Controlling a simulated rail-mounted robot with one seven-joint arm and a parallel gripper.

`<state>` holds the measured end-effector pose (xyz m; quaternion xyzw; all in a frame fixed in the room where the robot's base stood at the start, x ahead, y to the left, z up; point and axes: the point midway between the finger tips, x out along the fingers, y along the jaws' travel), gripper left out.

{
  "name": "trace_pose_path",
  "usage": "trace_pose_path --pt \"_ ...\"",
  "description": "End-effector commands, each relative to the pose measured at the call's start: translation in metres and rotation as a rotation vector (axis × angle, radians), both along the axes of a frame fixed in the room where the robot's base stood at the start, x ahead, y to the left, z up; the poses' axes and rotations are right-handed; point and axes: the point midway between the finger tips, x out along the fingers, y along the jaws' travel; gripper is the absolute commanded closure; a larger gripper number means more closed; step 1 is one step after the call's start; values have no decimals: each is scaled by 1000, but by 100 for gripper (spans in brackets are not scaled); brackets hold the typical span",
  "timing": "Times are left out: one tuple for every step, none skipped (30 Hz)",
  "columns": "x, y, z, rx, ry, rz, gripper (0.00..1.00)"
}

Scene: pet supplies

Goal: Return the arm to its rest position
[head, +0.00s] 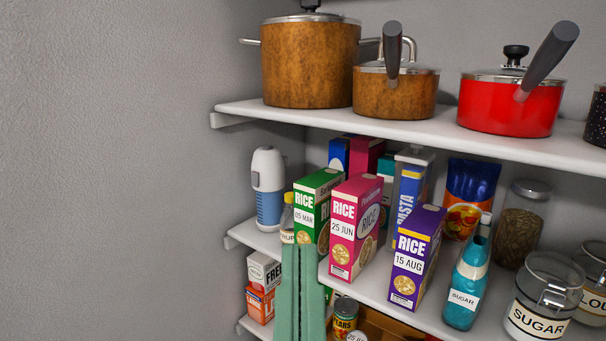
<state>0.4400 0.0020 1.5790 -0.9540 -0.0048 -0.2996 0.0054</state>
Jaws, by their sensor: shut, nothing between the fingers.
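My gripper (303,248) shows at the bottom of the head view as two long green fingers pointing up, side by side. They are shut with nothing held between them. The fingertips overlap, in the picture, the bottom of a green rice box (316,212) and a small bottle (287,217) on the middle shelf; I cannot tell the gap in depth. The rest of my arm is out of view below.
The middle shelf (262,240) also holds a pink rice box (354,228), a purple rice box (414,258), a teal sugar bottle (467,285) and glass jars. Pots stand on the upper shelf (330,117). The area before the bare left wall (110,170) is clear.

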Motion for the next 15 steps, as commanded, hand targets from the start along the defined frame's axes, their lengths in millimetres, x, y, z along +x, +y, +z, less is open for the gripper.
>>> trace_pose_path --pt "0 0 57 0 1 1 100" --pt "0 0 72 1 1 2 100" --pt "0 1 93 2 2 3 100" --pt "0 1 108 2 2 4 100" --pt "0 1 122 2 3 4 100" --pt "1 1 139 3 3 5 100" --pt "1 1 150 4 3 5 100" --pt "1 1 161 3 4 6 100" --pt "1 1 172 4 4 6 100" --pt "1 1 179 5 4 7 100" --pt "1 1 184 5 5 7 100" --pt "1 1 190 5 5 7 100" --pt "1 1 192 5 5 8 100" --pt "1 1 194 5 5 8 100" --pt "1 1 194 5 5 8 100"
